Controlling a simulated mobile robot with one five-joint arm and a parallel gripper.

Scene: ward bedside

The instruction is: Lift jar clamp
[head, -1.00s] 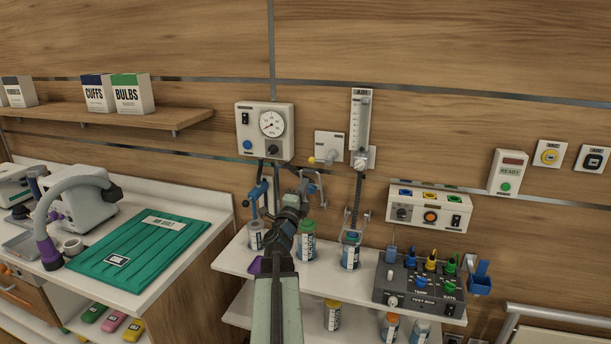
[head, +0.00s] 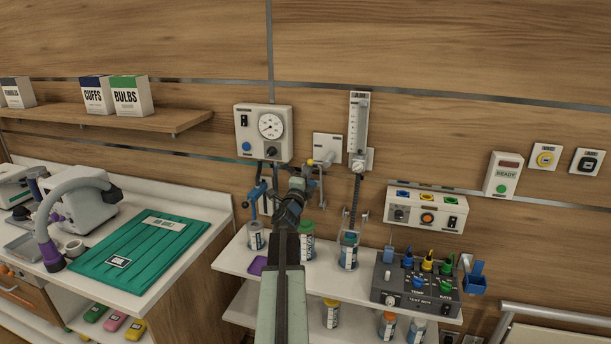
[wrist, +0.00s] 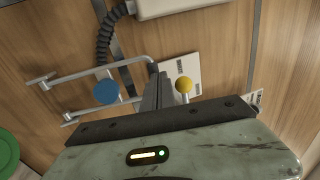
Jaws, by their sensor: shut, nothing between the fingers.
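My gripper (head: 299,174) is raised in front of the wall, beside the yellow-tipped valve, and hides part of what is behind it. In the wrist view its dark fingers (wrist: 159,91) are together and empty. A metal fork with a blue knob (wrist: 107,92), apparently the jar clamp, lies left of the fingers, its bar passing close to them; whether they touch I cannot tell. In the head view its metal arm (head: 321,190) shows just right of my gripper, above the green-lidded jar (head: 306,240). Another clamp with a blue handle (head: 257,192) is to the left.
The yellow ball (wrist: 184,85) is close to the fingers' right. A gauge box (head: 264,133) and a flowmeter (head: 358,125) are on the wall. The white shelf (head: 233,262) holds jars and a grey test box (head: 417,287). A green mat (head: 140,255) lies on the left counter.

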